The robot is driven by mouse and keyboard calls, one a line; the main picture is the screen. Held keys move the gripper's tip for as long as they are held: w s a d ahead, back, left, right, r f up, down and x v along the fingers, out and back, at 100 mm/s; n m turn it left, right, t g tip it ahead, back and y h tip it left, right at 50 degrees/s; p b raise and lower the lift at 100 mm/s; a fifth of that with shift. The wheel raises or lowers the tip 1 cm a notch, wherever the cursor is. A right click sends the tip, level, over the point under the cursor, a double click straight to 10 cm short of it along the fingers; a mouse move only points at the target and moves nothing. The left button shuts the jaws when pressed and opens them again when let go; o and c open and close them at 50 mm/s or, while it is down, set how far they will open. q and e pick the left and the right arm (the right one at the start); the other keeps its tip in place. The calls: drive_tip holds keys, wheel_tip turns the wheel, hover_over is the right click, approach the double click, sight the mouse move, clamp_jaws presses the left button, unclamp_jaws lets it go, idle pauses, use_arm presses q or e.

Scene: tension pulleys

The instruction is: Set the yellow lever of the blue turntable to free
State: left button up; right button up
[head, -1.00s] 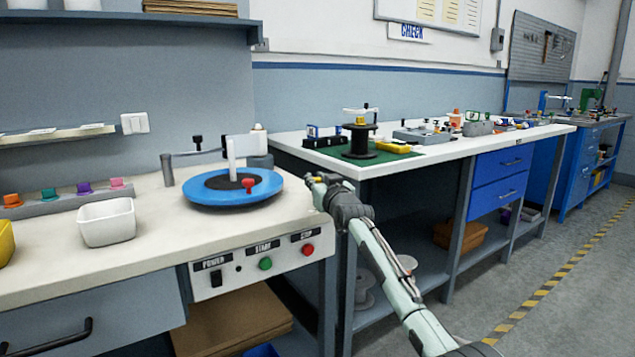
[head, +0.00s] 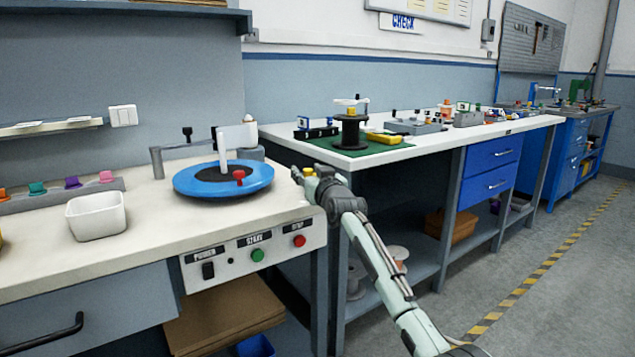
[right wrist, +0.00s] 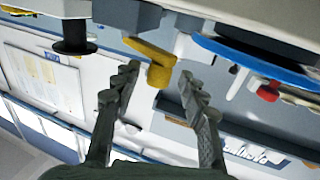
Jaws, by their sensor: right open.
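The blue turntable (head: 252,184) lies on the left bench, with a red knob (head: 239,177) and a white upright arm on it. It shows upside down at the upper right of the right wrist view (right wrist: 245,52). The yellow lever (right wrist: 148,52) shows in that view just beyond my open right fingertips (right wrist: 160,88), roughly in line with the gap. In the head view the yellow lever (head: 309,172) is a small patch beside my right gripper (head: 310,180), at the bench's right end. I cannot tell its setting. My left gripper is out of view.
A white bin (head: 97,218) and several coloured pegs stand left of the turntable. The control panel (head: 250,254) is on the bench front. A second bench with a green mat (head: 378,154) and a black spool (head: 350,132) stands behind my right arm.

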drive_tip(key=v, duration=1.1)
